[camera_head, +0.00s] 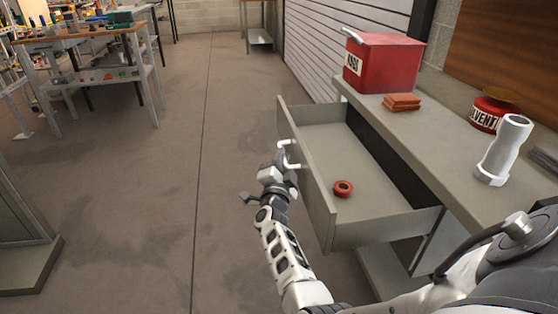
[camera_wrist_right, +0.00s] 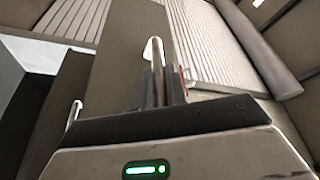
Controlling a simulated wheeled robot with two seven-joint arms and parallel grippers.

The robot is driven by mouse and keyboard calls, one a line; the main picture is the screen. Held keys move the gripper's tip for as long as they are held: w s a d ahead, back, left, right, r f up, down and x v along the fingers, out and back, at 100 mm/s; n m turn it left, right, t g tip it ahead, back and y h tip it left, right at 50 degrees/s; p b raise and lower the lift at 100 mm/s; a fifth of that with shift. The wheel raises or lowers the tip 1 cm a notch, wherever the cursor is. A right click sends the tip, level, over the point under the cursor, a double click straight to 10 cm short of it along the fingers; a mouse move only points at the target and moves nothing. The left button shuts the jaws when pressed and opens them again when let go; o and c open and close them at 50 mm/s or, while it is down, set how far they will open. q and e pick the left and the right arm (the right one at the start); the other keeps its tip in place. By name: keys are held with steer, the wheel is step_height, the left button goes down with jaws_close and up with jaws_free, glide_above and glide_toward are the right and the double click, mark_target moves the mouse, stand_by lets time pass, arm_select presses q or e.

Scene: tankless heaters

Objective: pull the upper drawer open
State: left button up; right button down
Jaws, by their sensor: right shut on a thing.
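The upper drawer (camera_head: 330,205) is grey and stands well out from under the workbench top. A small red ring-shaped thing (camera_head: 343,188) lies inside it. My right gripper (camera_head: 282,158) is at the drawer's front face, shut on its white handle (camera_head: 290,145). In the right wrist view the handle (camera_wrist_right: 153,48) shows at the fingers (camera_wrist_right: 163,85), against the drawer front (camera_wrist_right: 125,60). A second white handle (camera_wrist_right: 75,113) shows lower left there. My left gripper is not in view.
The bench top (camera_head: 410,125) carries a red box (camera_head: 383,62) marked RAGS, folded orange cloths (camera_head: 402,102), a red solvent can (camera_head: 487,112) and a white pipe fitting (camera_head: 503,150). The floor (camera_head: 150,200) left of the drawer is clear. A cluttered table (camera_head: 85,38) stands at far left.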

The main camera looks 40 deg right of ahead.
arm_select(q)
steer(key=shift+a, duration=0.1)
arm_select(e)
steer(key=shift+a, duration=0.1)
steer(key=c, duration=1.4)
jaws_free()
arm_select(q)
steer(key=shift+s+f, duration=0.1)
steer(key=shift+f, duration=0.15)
